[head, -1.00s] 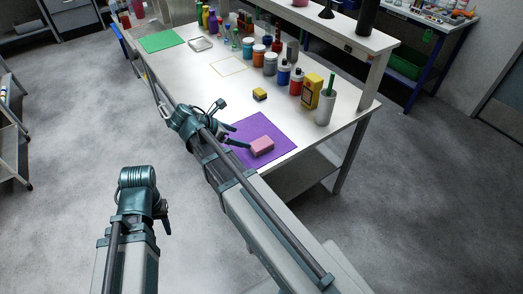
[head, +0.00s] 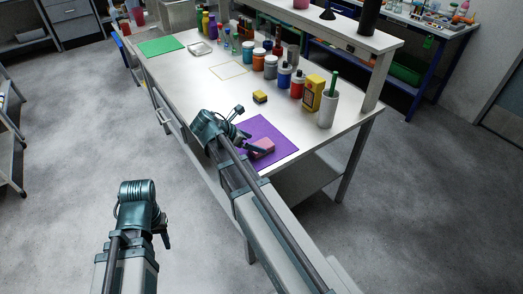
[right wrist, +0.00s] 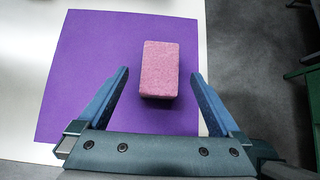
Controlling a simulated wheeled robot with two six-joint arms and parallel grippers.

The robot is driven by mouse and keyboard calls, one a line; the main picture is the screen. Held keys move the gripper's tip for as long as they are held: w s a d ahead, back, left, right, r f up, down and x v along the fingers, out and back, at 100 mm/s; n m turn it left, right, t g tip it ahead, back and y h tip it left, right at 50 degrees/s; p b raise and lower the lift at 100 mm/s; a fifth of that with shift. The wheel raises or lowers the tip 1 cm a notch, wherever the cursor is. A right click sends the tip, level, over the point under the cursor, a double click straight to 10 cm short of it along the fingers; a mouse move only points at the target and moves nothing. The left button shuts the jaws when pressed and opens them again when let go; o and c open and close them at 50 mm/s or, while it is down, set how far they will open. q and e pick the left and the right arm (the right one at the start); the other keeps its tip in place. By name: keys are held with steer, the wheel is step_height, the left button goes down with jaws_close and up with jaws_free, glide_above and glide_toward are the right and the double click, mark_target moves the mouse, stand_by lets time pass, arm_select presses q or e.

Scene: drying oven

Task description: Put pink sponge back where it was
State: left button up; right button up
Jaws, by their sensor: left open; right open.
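The pink sponge (head: 263,146) lies on the purple mat (head: 279,130) near the front right corner of the white table. In the right wrist view the sponge (right wrist: 160,69) is on the purple mat (right wrist: 85,60), ahead of and between the open fingers of my right gripper (right wrist: 160,88), touching neither finger. In the head view my right gripper (head: 252,140) is over the mat and partly overlaps the sponge. My left gripper (head: 163,228) hangs low in front of the table, away from it, with nothing seen in it.
A yellow sponge (head: 260,97) lies behind the mat. Bottles, jars, a yellow box (head: 312,93) and a white cup (head: 328,110) line the back of the table. A thin square outline (head: 230,70) encloses bare tabletop. A green mat (head: 161,46) and a small tray (head: 200,48) are at the far left.

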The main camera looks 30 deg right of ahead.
mark_target(261, 145)
steer(key=b+x, duration=0.3)
steer(key=x, duration=0.2)
steer(key=shift+d+f+b, duration=0.1)
steer(key=shift+f+b, duration=0.05)
steer(key=shift+b, duration=0.2)
arm_select(q)
step_height(261, 145, down, 4)
steer(key=shift+r, duration=0.2)
